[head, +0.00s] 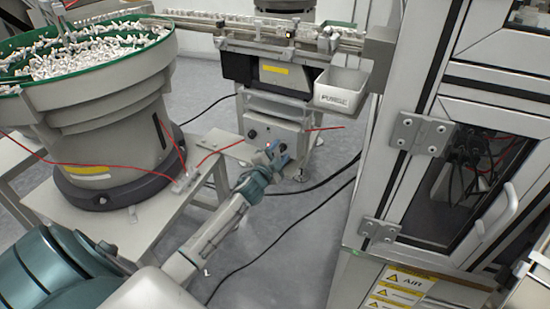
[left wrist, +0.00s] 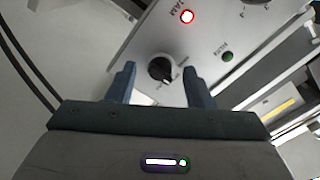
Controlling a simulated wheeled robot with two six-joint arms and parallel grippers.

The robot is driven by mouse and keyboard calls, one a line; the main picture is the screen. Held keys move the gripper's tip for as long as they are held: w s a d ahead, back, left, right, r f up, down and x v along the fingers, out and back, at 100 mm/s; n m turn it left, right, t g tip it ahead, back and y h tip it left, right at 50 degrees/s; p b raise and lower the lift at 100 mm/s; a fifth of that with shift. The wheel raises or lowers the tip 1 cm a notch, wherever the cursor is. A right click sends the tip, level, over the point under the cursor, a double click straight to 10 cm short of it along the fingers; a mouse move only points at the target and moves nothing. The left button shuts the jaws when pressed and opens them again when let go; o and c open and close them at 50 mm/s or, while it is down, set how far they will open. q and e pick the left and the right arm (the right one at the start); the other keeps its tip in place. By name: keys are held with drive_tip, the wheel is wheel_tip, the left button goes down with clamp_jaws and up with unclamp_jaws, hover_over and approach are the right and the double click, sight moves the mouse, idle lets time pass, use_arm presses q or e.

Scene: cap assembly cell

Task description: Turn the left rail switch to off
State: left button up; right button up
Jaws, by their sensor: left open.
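The rail switch is a round black knob (left wrist: 162,69) with a pale pointer mark, on a light grey control panel (left wrist: 205,50). In the left wrist view it sits between and just beyond the two blue fingertips of my left gripper (left wrist: 158,82). The gripper is open, and the fingers do not appear to touch the knob. In the head view my left gripper (head: 277,152) is in front of the grey control box (head: 268,133) under the rail, covering part of its face. My right gripper is not in view.
A lit red JAM lamp (left wrist: 187,17) and a green button (left wrist: 227,56) sit near the knob. A bowl feeder (head: 110,110) full of white parts stands left. A white PURGE bin (head: 341,90) hangs above right. A framed cabinet (head: 400,150) stands right. Cables cross the floor.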

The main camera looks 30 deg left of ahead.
use_arm(q)
drive_tip(key=shift+s+d+f+b, duration=0.1)
drive_tip(key=shift+s+b, duration=0.1)
drive_tip(key=shift+s, duration=0.4)
drive_tip(key=shift+s+d+f+b, duration=0.1)
drive_tip(key=shift+s+b, duration=0.05)
drive_tip(key=shift+s, duration=0.4)
drive_tip(key=s+d+b, duration=0.1)
drive_tip(key=s+b, duration=0.1)
drive_tip(key=s, duration=0.6)
drive_tip(key=shift+r, duration=0.2)
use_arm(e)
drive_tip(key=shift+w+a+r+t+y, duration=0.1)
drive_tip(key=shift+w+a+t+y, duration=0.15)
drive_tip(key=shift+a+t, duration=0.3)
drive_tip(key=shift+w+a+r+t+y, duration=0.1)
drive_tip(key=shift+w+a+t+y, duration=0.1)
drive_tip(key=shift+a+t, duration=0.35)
use_arm(q)
drive_tip(key=shift+s, duration=0.1)
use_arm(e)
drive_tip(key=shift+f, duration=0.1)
